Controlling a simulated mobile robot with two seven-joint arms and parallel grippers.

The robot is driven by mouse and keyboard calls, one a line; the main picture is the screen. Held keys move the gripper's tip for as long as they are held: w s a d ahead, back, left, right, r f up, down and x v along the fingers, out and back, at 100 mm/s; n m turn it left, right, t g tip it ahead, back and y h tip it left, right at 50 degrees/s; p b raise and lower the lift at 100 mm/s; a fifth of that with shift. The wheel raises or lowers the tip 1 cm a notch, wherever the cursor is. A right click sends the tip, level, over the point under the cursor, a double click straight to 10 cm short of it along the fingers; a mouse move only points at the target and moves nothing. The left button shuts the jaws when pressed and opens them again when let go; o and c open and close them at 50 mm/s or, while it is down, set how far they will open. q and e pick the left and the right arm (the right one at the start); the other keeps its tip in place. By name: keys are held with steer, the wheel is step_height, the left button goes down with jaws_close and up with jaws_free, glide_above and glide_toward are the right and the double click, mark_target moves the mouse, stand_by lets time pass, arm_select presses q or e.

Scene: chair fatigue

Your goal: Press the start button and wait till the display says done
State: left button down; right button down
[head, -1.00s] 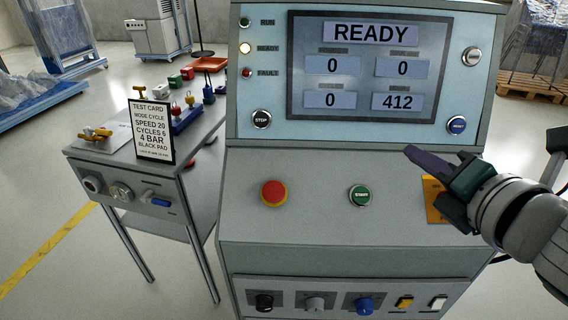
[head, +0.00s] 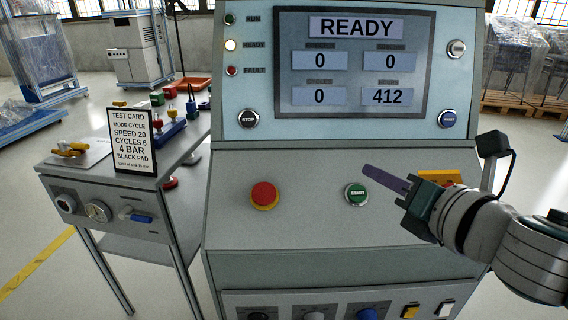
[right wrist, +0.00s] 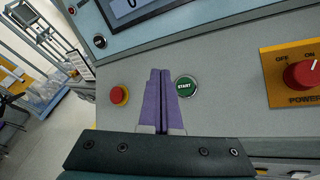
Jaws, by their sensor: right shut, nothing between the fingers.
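The green START button (head: 356,194) sits on the sloped front panel of the grey console, and it also shows in the right wrist view (right wrist: 186,86). The display (head: 351,62) reads READY, with 0, 0, 0 and 412 below. My right gripper (head: 366,170) is shut and empty, its purple fingers pointing left, with the tips just above and right of the START button in the head view. In the right wrist view the fingertips appear just left of the button. I cannot tell whether they touch the panel. My left gripper is not in view.
A red emergency stop (head: 264,195) is left of START. The READY lamp (head: 231,45) is lit. A red power knob (right wrist: 301,73) is at right. A test card (head: 133,141) stands on the side table.

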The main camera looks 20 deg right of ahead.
mark_target(357, 193)
steer(key=f+b, duration=0.1)
steer(key=w+f+b, duration=0.1)
steer(key=f, duration=0.1)
steer(key=w+d+f+b, duration=0.1)
steer(key=b, duration=0.1)
steer(key=shift+w+f, duration=0.25)
steer(key=shift+f, duration=0.05)
steer(key=shift+w+d+f+b, duration=0.1)
steer(key=shift+w+f+b, duration=0.3)
steer(key=shift+f+b, duration=0.1)
stand_by(0.5)
stand_by(0.8)
steer(key=shift+w+f, duration=0.1)
steer(key=shift+f, duration=0.1)
steer(key=shift+w+f+b, duration=0.1)
steer(key=shift+w+b, duration=0.05)
steer(key=shift+b, duration=0.2)
